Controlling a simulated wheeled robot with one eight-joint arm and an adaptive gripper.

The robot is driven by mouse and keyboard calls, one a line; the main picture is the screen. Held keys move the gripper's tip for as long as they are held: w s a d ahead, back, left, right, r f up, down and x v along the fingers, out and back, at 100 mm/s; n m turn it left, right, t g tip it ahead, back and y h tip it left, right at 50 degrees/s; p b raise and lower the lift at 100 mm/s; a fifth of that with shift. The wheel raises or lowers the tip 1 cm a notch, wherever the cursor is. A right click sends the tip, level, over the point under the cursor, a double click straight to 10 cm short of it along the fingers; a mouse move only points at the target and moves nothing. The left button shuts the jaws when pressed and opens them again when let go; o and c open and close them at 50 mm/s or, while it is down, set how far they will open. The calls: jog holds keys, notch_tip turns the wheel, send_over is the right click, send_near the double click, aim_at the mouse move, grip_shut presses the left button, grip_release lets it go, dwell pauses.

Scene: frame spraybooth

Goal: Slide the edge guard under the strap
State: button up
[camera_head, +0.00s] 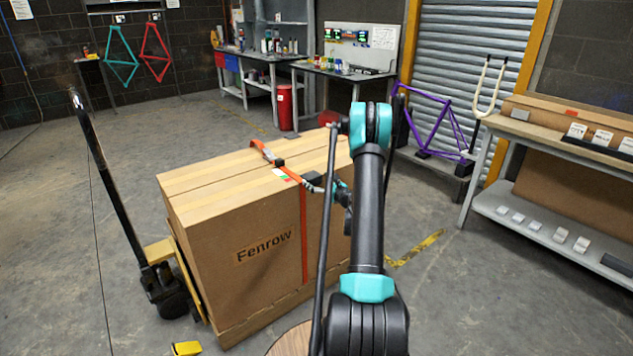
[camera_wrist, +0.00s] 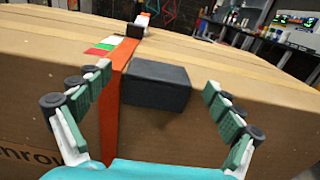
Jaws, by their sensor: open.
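The orange strap (camera_wrist: 116,85) runs across the top of a large cardboard box (camera_head: 240,225) and down its front face. It also shows in the head view (camera_head: 303,235). A dark grey block, which looks like the edge guard (camera_wrist: 157,84), sits on the box's top front edge just right of the strap. Its left end meets or nearly meets the strap's edge; I cannot tell if any part is underneath. My gripper (camera_wrist: 158,79) is open, its fingers on either side of the guard and strap, apart from the guard. In the head view my arm partly hides this area.
A dark buckle (camera_wrist: 136,30) sits on the strap farther back on the box top. A red, white and green label (camera_wrist: 104,46) lies left of the strap. A pallet jack (camera_head: 160,275) stands left of the box. A workbench (camera_head: 560,150) stands at right.

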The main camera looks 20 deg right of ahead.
notch_tip(320, 180, up, 9)
jog(key=s+a+r+n+g, duration=0.2)
jog(key=s+a+n+g, duration=0.6)
jog(key=s+a+n, duration=1.2)
jog(key=s+d+f+n+g+h, duration=0.1)
jog(key=s+n, duration=0.3)
jog(key=s, duration=0.5)
jog(key=s+d+f+n+g+h, duration=0.2)
jog(key=s+f+n+h, duration=0.1)
jog(key=s, duration=0.6)
jog(key=s+d+f+n+g+h, duration=0.1)
jog(key=s+n, duration=0.4)
jog(key=s, duration=0.5)
notch_tip(320, 180, down, 2)
jog(key=shift+d+f+g+h, duration=0.1)
jog(key=shift+d+g+h, duration=0.25)
jog(key=shift+h, duration=0.25)
